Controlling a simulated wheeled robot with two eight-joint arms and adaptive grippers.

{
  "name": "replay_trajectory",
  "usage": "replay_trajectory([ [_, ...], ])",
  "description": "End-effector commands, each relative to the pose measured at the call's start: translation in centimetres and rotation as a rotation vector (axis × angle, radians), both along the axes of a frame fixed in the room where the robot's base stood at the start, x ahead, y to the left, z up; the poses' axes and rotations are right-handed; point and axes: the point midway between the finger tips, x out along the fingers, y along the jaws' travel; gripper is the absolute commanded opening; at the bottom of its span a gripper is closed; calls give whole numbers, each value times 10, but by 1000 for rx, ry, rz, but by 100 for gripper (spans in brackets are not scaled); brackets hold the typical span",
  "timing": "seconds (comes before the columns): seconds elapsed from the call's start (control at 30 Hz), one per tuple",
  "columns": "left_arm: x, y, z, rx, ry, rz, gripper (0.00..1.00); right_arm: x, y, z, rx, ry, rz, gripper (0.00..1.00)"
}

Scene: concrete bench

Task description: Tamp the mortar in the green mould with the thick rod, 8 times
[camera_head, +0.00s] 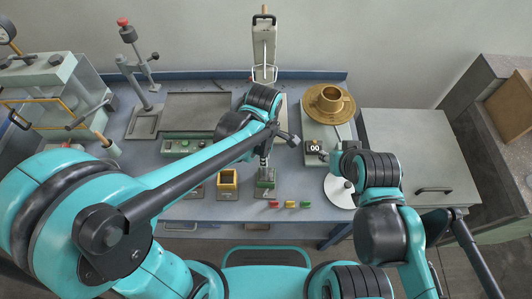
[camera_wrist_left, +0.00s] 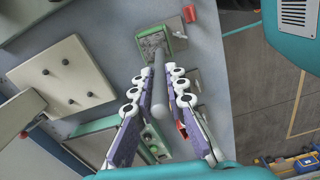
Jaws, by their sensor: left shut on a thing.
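The green mould (camera_head: 265,184) stands on the bench near its front edge. In the left wrist view the green mould (camera_wrist_left: 177,44) holds rough grey mortar (camera_wrist_left: 152,43). My left gripper (camera_head: 266,160) is above the mould, and in the wrist view its fingers (camera_wrist_left: 162,76) are shut on a grey rod (camera_wrist_left: 157,92). The rod's far end points at the mortar by the mould's near edge; I cannot tell whether it touches. My right arm's end (camera_head: 338,158) is over the right of the bench, its fingers not distinguishable.
A yellow mould (camera_head: 228,180) stands left of the green one. Small red, yellow and green blocks (camera_head: 290,204) lie to its right. A scale reading 00 (camera_head: 314,147), a white disc (camera_head: 340,190) and a brass bowl (camera_head: 329,102) are further right. A control box (camera_head: 183,145) stands left.

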Motion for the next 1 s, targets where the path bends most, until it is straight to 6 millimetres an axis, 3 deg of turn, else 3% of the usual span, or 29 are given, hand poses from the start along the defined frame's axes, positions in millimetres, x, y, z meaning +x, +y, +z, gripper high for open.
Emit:
replay_trajectory([
  [0.2, 1, -1, -32, 0, -1, 0, 0, 0, 0, 0, 0, 0, 0, 40],
  [0.4, 6, -5, 2, 0, 0, 0, 0, 0, 0, 0, 0, 0, 0, 40],
  [0.5, 7, -5, 8, 0, 0, 0, 0, 0, 0, 0, 0, 0, 0, 40],
  [0.87, 8, -14, 8, 0, -1, -2, 0, 0, 0, 0, 0, 0, 0, 40],
  [1.0, 9, -14, -12, 0, 0, 0, 0, 0, 0, 0, 0, 0, 0, 40],
])
